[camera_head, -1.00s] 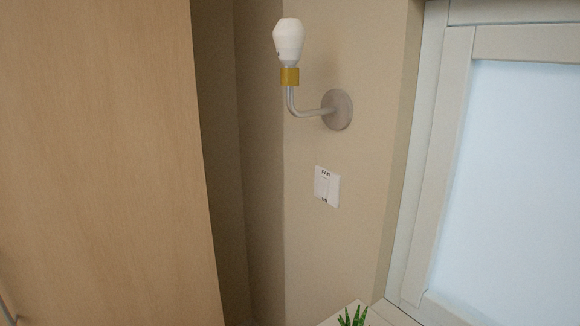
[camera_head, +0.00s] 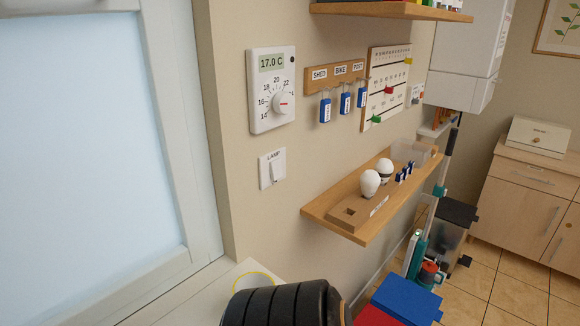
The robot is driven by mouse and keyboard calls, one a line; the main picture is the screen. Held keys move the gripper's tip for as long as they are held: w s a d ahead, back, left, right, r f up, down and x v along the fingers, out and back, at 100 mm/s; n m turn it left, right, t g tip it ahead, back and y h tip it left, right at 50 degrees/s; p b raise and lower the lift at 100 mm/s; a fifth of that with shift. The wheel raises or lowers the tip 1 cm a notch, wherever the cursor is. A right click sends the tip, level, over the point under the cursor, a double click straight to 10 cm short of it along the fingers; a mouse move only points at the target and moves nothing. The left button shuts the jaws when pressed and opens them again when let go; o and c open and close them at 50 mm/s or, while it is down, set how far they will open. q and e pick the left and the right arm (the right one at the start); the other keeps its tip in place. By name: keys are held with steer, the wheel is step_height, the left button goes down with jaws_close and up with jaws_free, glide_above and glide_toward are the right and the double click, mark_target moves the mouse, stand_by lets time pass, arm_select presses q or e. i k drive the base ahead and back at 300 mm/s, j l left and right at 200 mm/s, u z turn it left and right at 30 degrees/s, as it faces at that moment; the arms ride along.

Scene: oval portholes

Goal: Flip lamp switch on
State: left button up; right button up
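The lamp switch (camera_head: 272,168) is a white wall plate with a rocker and the label "LAMP" at its top. It is on the beige wall, right of the window frame and below the thermostat. I cannot tell for sure from the rocker whether it is on or off. The wall lamp is out of view now. Neither of my grippers can be made out in this view, and nothing touches the switch.
The thermostat (camera_head: 271,88), reading 17.0 C, is above the switch. A key rack (camera_head: 337,75) and a calendar board (camera_head: 387,86) hang to the right. A wooden shelf (camera_head: 325,203) with bulbs juts out lower right. The window frame (camera_head: 172,110) is left.

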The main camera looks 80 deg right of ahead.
mark_target(274, 166)
steer(key=z, duration=2.6)
